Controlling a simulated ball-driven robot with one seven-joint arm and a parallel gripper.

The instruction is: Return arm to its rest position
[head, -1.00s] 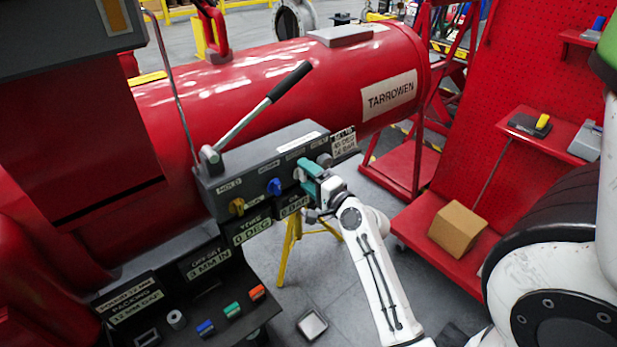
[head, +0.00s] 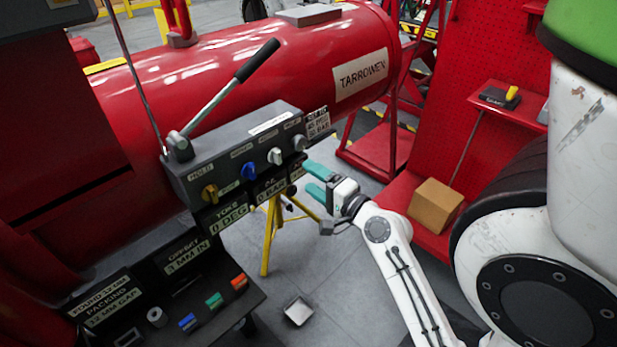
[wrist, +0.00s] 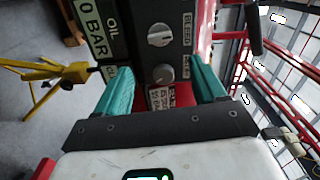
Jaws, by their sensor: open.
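My gripper (head: 314,182) is open and empty, its two teal fingers apart, just right of the valve control panel (head: 235,150) in the head view. The panel carries a yellow knob (head: 210,193), a blue knob (head: 248,172), a white knob (head: 275,156) and a grey knob (head: 299,143). In the wrist view the gripper fingers (wrist: 160,88) point toward the panel's end, with the white knob (wrist: 159,35) and grey knob (wrist: 163,74) between and beyond them. The fingers look clear of both knobs. My white arm reaches up from the lower right.
A long lever (head: 228,95) rises from the panel. The red TARROWEN cylinder (head: 240,70) lies behind. A yellow stand (head: 272,235) is below. At right, a red shelf unit (head: 455,140) holds a cardboard box (head: 435,205). Colored blocks (head: 214,299) sit on a ledge at lower left.

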